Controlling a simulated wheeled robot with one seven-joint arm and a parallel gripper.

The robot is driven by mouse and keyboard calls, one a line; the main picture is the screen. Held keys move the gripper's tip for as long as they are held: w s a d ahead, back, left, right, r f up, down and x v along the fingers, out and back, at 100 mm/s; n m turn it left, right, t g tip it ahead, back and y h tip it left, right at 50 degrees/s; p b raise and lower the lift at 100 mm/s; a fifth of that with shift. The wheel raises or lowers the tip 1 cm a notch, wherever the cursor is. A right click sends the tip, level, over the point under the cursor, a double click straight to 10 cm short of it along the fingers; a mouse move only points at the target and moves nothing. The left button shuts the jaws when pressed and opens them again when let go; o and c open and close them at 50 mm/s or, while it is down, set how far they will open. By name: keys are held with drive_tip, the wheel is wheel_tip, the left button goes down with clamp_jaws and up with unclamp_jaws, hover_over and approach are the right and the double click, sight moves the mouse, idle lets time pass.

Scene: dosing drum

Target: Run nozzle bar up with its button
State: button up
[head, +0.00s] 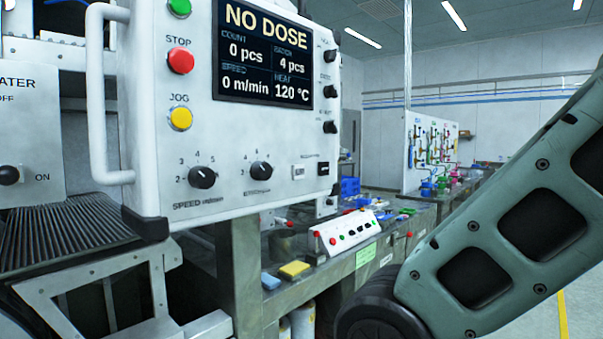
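A white control panel (230,130) hangs at the left with a screen (265,50) reading NO DOSE, 0 pcs, 4 pcs, 0 m/min and 120 °C. It carries a green button (180,7), a red STOP button (181,60) and a yellow JOG button (180,118). A small white button (298,172) and a small black button (323,168) sit at its lower right; their labels are too small to read. I cannot make out the nozzle bar or which button is its own. My gripper is out of view; only my arm shows at the right.
A sloped white button box (345,234) stands on a bench beyond the panel, near a yellow sponge (295,269) and a blue sponge (270,281). A ribbed belt (50,230) runs at the left. A white handle (97,90) sticks out from the panel's left side.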

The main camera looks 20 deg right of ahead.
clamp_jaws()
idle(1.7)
